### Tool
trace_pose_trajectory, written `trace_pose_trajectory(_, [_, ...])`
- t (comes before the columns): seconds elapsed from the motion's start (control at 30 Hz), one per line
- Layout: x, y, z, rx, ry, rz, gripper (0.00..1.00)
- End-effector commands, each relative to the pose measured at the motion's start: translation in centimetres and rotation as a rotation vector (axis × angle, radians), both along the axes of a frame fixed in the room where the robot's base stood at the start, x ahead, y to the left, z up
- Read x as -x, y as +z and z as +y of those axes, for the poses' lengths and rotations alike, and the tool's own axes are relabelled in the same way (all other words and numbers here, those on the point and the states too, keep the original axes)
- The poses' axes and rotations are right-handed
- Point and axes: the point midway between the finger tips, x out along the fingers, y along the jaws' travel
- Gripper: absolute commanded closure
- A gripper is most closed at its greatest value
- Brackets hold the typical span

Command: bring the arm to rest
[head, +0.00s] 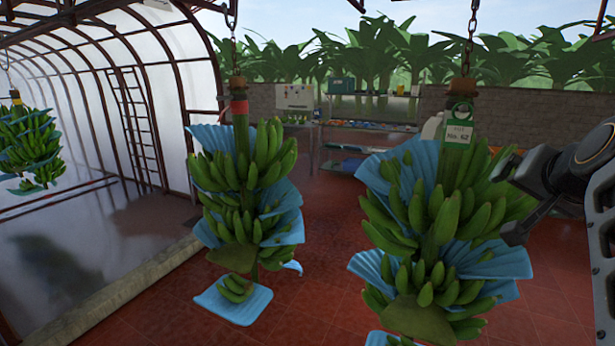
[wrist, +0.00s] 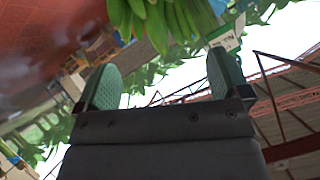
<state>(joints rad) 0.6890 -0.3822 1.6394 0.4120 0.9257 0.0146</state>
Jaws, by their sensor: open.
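My gripper shows in the wrist view (wrist: 165,72) with its two green-padded fingers wide apart and nothing between them. In the head view my arm comes in from the right edge, and its dark end is beside the right banana bunch; I cannot tell there whether it touches. The right bunch (head: 487,218) hangs from a chain, with blue sheets between its hands and a green tag (head: 459,125) reading "No. 62" near its top. In the wrist view, green bananas (wrist: 150,20) and a pale tag (wrist: 226,36) lie beyond the fingertips.
A second bunch (head: 265,160) with blue sheets and a red band hangs at centre-left. Another bunch (head: 30,140) hangs at the far left. A shelf rack (head: 370,127) stands at the back by a low wall. Red tiled floor (head: 315,215) is open between the two nearer bunches.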

Motion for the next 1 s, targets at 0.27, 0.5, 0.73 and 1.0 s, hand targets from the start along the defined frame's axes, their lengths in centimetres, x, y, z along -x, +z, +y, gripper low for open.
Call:
trace_pose_trajectory(0.27, [1.0,-15.7,6.1,0.022,0.177,0.368,0.06])
trace_pose_trajectory(0.5, [5.7,-27.7,13.7,0.131,0.448,0.655,0.06])
trace_pose_trajectory(0.73, [7.8,-30.5,18.2,0.204,0.626,0.703,0.06])
trace_pose_trajectory(1.0, [7.7,-30.3,19.0,0.219,0.663,0.692,0.06])
